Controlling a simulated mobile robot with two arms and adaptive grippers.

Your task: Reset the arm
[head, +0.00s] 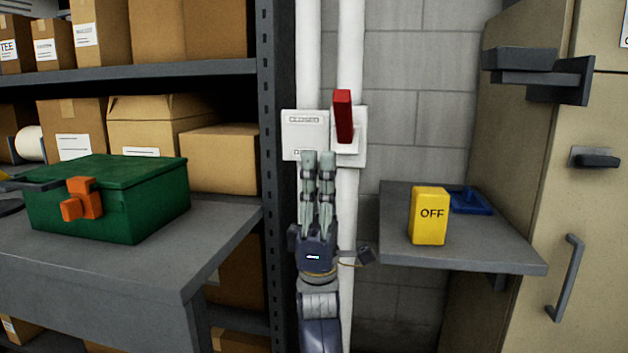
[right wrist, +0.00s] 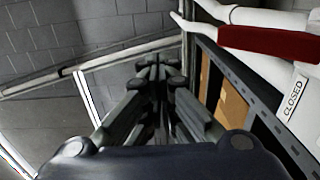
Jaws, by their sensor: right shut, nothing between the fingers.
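My right gripper (head: 318,156) points up in the head view, its two fingers close together and empty. Its tips are just below and left of a red lever (head: 343,117), which stands upright on a white wall plate. No clear contact shows. A second white plate (head: 305,122), lettered "CLOSED" at its top, is behind the fingertips, which hide part of its lower lettering. In the right wrist view the shut fingers (right wrist: 160,68) reach away from the camera, with the red lever (right wrist: 270,42) to their right. My left gripper is not identifiable.
A grey shelf (head: 480,250) at right bears a yellow "OFF" block (head: 429,216) and a blue item (head: 470,201). A green box (head: 105,205) with an orange latch sits on a bench at left. A dark shelf post (head: 270,180) stands just left of my right gripper.

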